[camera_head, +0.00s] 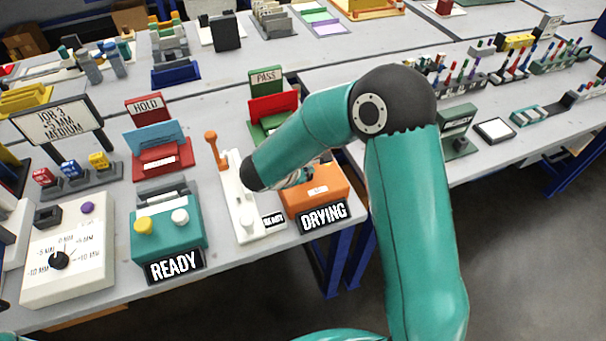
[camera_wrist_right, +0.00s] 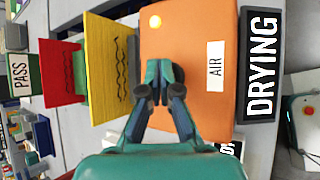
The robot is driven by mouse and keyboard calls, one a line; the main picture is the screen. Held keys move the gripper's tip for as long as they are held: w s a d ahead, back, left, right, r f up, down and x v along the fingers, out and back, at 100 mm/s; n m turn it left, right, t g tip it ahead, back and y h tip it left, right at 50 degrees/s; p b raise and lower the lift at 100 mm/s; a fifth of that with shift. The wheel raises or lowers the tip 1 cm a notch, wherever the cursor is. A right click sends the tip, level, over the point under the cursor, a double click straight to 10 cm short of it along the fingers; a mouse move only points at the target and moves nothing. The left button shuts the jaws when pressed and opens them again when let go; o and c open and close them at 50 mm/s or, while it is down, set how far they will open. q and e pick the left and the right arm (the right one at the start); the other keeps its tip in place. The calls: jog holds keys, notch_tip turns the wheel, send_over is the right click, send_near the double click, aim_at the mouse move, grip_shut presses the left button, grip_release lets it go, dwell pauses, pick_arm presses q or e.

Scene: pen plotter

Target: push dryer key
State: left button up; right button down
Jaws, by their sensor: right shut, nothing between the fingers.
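The dryer is an orange box (camera_head: 325,202) with a black DRYING sign (camera_head: 324,214) at its front. A separate key is not clearly seen; part of the dryer top is hidden by my fingers. My right gripper (camera_wrist_right: 160,93) is shut and empty over the dryer's top, and I cannot tell whether it touches. In the head view my right forearm largely hides it. My left gripper is out of view.
A yellow panel with wavy lines (camera_wrist_right: 108,70) stands behind the dryer. A white device with an orange lever (camera_head: 211,142) stands to its left, then a teal READY box (camera_head: 168,228). The PASS holder (camera_head: 266,78) is behind. The table's front edge is close.

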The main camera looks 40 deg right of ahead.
jog(key=shift+r, duration=0.15)
jog(key=shift+r+p, duration=1.55)
jog(key=shift+r, duration=1.4)
